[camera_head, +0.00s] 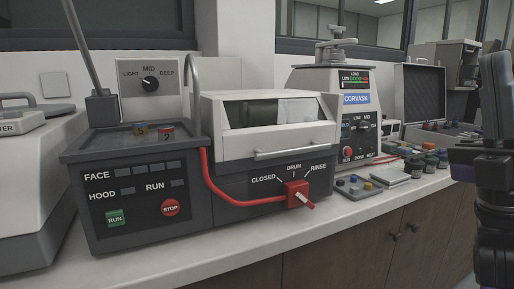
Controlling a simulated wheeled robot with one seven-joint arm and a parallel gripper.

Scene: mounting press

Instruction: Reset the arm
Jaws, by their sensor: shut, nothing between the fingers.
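A dark part of my own arm (491,190) stands upright along the right edge, in front of the counter. The frame's right and bottom edges cut it off. I cannot make out my gripper or any fingertips. The visible arm part appears clear of the machines and holds no object that I can see.
A machine with a red lever (297,192) and red hose stands left of centre on the counter (180,243). A CORVASK press (330,95) stands behind it. Trays with small coloured pieces lie on the right, near my arm. The counter's front strip is mostly clear.

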